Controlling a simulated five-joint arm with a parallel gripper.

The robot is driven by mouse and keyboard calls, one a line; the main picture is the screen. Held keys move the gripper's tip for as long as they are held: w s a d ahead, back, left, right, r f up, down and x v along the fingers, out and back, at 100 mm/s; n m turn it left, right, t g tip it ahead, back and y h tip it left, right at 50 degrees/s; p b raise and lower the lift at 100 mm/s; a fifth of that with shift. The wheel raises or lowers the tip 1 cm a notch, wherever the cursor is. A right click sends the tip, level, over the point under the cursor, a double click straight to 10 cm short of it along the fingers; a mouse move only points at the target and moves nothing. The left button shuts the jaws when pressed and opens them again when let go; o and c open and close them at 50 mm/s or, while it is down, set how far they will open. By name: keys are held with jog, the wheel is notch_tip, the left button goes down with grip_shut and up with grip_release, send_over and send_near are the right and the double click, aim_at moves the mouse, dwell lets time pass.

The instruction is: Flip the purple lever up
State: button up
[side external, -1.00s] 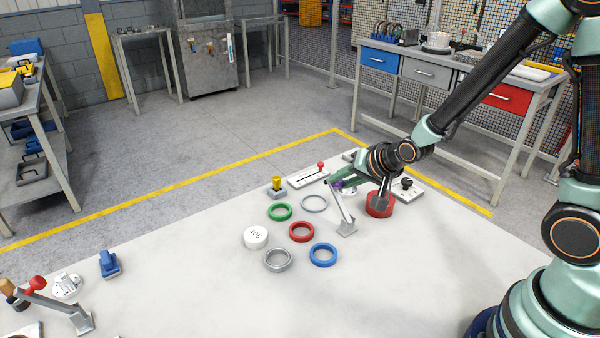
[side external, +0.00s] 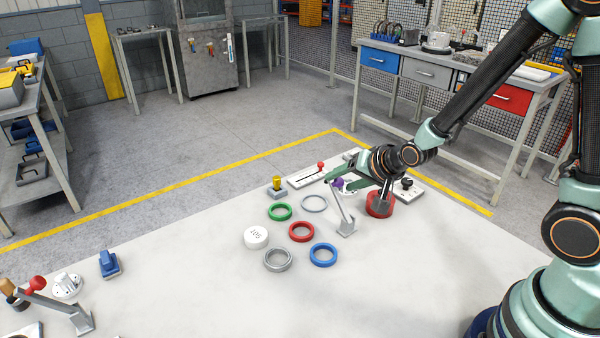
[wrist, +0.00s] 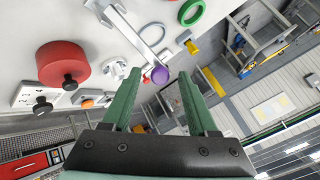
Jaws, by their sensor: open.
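The purple lever has a silver arm (wrist: 137,45) that runs slantwise from its base to a round purple knob (wrist: 160,75). In the side view its silver bracket (side external: 347,228) stands on the table, and the purple knob (side external: 339,183) shows partly hidden by a green finger. My gripper (wrist: 159,76) is open, with its two green fingers apart. In the wrist view the knob appears between the fingertips, with gaps on both sides. In the side view my gripper (side external: 343,187) is at the knob's end of the lever. I cannot tell whether a finger touches it.
Green (side external: 280,211), red (side external: 302,232) and blue (side external: 323,255) rings lie in front, beside a white disc (side external: 255,237). A red-knobbed lever (side external: 37,284) stands far left. Free table lies front right.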

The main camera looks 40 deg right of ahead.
jog(key=shift+s+r, duration=0.3)
jog(key=shift+r, duration=0.05)
jog(key=shift+v, duration=0.9)
notch_tip(320, 180, up, 7)
jog(key=shift+s+r, duration=0.1)
jog(key=shift+s, duration=0.05)
